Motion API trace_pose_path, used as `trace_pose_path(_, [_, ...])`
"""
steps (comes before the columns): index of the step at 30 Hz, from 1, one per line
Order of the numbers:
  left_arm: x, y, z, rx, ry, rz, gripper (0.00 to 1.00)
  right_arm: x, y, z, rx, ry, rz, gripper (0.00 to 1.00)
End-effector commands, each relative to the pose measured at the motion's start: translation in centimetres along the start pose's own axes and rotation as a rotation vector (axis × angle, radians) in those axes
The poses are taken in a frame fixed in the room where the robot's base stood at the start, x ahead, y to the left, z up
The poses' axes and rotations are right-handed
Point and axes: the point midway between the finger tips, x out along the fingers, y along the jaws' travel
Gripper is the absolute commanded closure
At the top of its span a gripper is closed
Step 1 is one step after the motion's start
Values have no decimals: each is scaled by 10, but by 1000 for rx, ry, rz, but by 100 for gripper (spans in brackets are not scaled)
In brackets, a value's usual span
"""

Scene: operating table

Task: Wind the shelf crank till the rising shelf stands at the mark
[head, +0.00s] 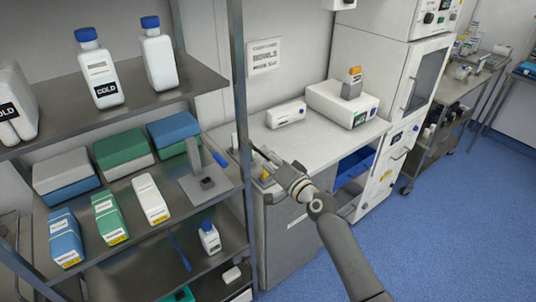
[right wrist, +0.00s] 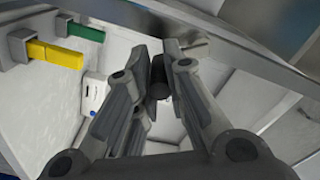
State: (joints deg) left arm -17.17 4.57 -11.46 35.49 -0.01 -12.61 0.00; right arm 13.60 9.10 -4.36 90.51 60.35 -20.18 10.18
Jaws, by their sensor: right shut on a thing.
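My right gripper (head: 262,158) reaches past the shelf rack's front post to the near end of the white counter. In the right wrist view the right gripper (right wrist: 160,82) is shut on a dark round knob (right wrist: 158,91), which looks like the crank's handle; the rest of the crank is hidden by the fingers. A yellow block (right wrist: 55,53) and a green block (right wrist: 85,32) stick out on grey brackets at the upper left, apart from each other. I cannot tell for sure which part is the rising shelf. My left gripper is not in view.
A metal shelf rack (head: 240,110) with bottles and boxes stands at the left, its post close to my right gripper. The white counter (head: 317,140) holds a white box and a device with an orange-topped bottle. Blue floor (head: 440,230) is clear at the right.

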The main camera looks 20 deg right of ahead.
Motion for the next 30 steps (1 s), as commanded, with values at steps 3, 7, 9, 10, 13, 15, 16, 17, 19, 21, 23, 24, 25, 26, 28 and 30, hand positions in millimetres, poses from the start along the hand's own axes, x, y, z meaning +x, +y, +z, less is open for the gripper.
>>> trace_pose_path(3, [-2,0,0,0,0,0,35,-1,3,9,100,-10,7,100])
trace_pose_path(7, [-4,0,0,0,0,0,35,-1,2,13,192,-10,7,100])
trace_pose_path(9, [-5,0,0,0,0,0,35,-1,2,15,235,-10,8,100])
trace_pose_path(10, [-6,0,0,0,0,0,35,-1,2,16,252,-10,8,100])
trace_pose_path(13, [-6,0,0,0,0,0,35,-1,1,18,298,-11,8,100])
trace_pose_path(15, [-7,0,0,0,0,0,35,-1,1,19,322,-11,8,100])
trace_pose_path(16, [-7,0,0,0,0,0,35,-1,1,20,331,-11,8,100])
trace_pose_path(17, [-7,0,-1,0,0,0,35,-1,1,20,339,-11,8,100])
trace_pose_path(19, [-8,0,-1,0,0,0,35,-1,1,21,352,-11,8,100])
trace_pose_path(21, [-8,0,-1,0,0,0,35,-1,1,22,362,-11,9,100])
trace_pose_path(23, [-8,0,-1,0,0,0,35,-1,1,22,367,-12,9,100])
trace_pose_path(24, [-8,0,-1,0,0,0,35,-1,1,22,369,-12,9,100])
trace_pose_path(25, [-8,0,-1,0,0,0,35,-1,1,22,371,-12,9,100])
trace_pose_path(26, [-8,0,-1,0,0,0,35,-1,1,22,371,-12,9,100])
trace_pose_path(28, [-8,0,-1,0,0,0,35,-1,1,22,372,-12,9,100])
trace_pose_path(30, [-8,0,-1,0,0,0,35,-1,1,22,372,-12,9,100])
